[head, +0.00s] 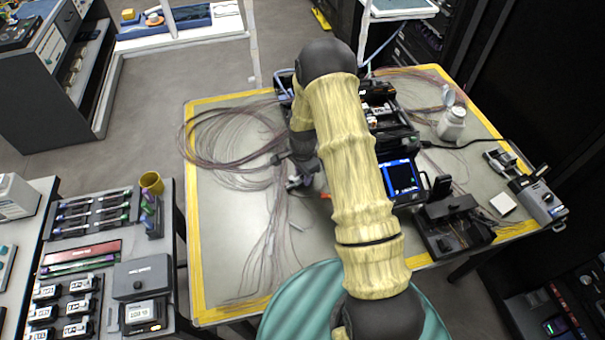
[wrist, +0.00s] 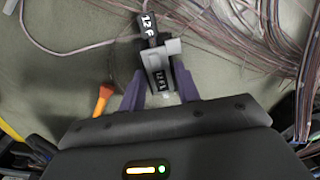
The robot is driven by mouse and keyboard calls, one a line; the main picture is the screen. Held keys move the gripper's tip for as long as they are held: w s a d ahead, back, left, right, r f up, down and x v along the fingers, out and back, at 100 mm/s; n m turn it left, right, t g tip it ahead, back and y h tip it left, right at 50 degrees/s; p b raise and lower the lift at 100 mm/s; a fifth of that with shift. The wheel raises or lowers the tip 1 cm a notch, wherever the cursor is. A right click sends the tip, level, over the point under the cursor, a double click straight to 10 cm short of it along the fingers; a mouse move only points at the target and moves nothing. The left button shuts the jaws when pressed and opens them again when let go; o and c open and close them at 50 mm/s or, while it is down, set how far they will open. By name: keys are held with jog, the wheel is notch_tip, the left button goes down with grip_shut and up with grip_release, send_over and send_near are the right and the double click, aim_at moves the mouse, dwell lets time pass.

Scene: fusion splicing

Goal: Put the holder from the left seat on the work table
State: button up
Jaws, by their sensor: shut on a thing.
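My gripper (wrist: 160,84) is shut on a small grey and black holder (wrist: 158,66) with a "12 F" label, seen in the wrist view. The purple fingers press on its two sides. A dark piece (wrist: 148,28), also marked "12 F", sits just beyond the holder; I cannot tell whether they are joined. The grey-green work table (head: 235,290) with yellow edges lies below; the gap between holder and table is unclear. In the head view my gripper (head: 298,182) is small, over the middle-left of the table. The splicer (head: 403,180) with a lit blue screen is partly hidden behind my arm; its left seat cannot be made out.
Loose fibre bundles (head: 230,140) spread over the table's left part. An orange-tipped tool (wrist: 102,98) lies close to the left finger. A white-capped jar (head: 452,124) and a black device (head: 455,228) stand at the right.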

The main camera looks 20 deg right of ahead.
jog(key=shift+d+f, duration=0.15)
jog(key=o, duration=1)
jog(key=shift+r, duration=0.3)
notch_tip(320, 180, up, 12)
jog(key=shift+f+b, duration=0.15)
jog(key=shift+b, duration=0.9)
